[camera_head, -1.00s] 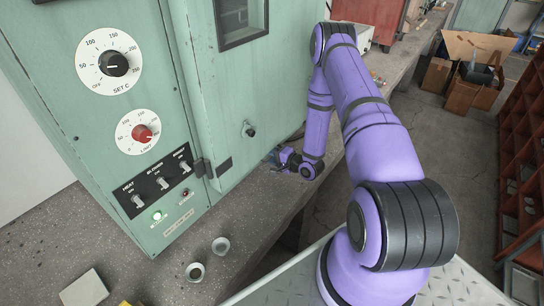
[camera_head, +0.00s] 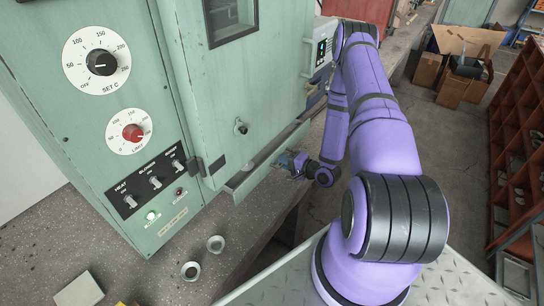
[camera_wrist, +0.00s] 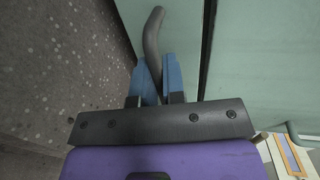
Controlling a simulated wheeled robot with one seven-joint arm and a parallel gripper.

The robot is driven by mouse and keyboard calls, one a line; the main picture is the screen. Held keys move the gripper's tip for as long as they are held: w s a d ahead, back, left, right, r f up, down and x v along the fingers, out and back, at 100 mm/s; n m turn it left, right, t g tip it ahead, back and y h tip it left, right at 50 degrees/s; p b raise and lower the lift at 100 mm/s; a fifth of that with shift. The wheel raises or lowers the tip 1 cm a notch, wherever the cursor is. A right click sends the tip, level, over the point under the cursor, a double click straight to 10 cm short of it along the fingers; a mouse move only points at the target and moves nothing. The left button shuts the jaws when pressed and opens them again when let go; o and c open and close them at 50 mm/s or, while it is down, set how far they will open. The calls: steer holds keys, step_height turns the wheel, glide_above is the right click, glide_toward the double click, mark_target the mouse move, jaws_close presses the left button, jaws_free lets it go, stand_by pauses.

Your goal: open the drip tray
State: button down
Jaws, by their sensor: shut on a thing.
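The drip tray (camera_head: 252,179) is a long, pale green tray low on the green oven, under its door. It stands out from the oven's base, with a gap visible behind its front edge. My gripper (camera_head: 285,160) is at the tray's front. In the wrist view, the blue fingers (camera_wrist: 157,70) are shut on a grey curved handle (camera_wrist: 153,35), which rises between them. The tray's inside is mostly hidden.
The oven's control panel (camera_head: 160,228) has dials and switches on the left. A white device with a screen (camera_head: 322,50) stands behind my arm.

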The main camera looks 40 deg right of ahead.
steer(key=f+v, duration=0.2)
steer(key=v, duration=0.7)
steer(key=shift+s+d, duration=0.2)
steer(key=shift+s, duration=0.35)
steer(key=c, duration=1.2)
jaws_free()
steer(key=v, duration=1)
steer(key=shift+s+d+r, duration=0.1)
steer(key=shift+s+d, duration=0.05)
steer(key=shift+s, duration=0.25)
